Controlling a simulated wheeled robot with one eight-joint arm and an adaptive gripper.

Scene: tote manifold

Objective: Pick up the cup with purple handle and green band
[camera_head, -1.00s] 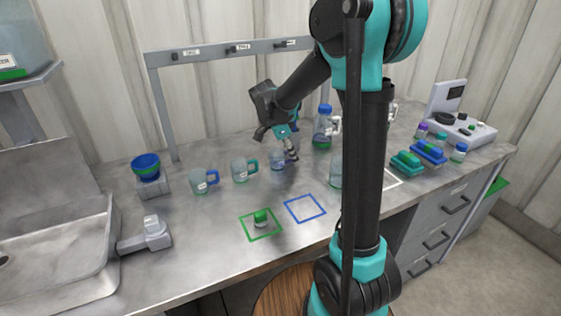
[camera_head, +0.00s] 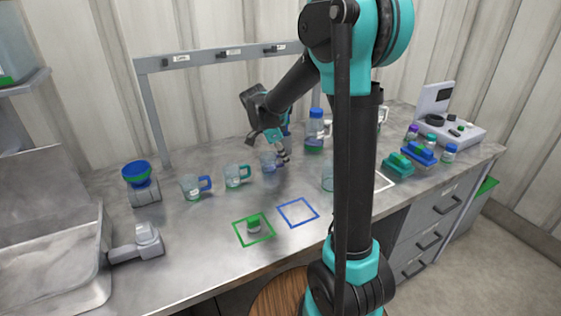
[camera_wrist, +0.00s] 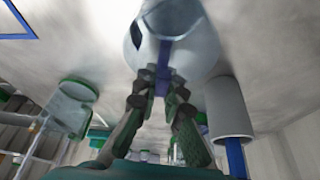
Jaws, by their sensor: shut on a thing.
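The clear cup (camera_head: 268,162) with a purple-blue handle is at my gripper (camera_head: 285,158), toward the back of the bench in the head view. In the wrist view the cup (camera_wrist: 190,42) fills the upper middle, and its handle (camera_wrist: 163,76) lies between the fingertips of my gripper (camera_wrist: 160,85). The fingers are shut on the handle. I cannot make out a green band, nor whether the cup's base touches the bench.
Left of it stand a cup with a green handle (camera_head: 237,177) and a cup with a blue handle (camera_head: 195,188). A blue-capped bottle (camera_head: 314,132) stands behind right.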

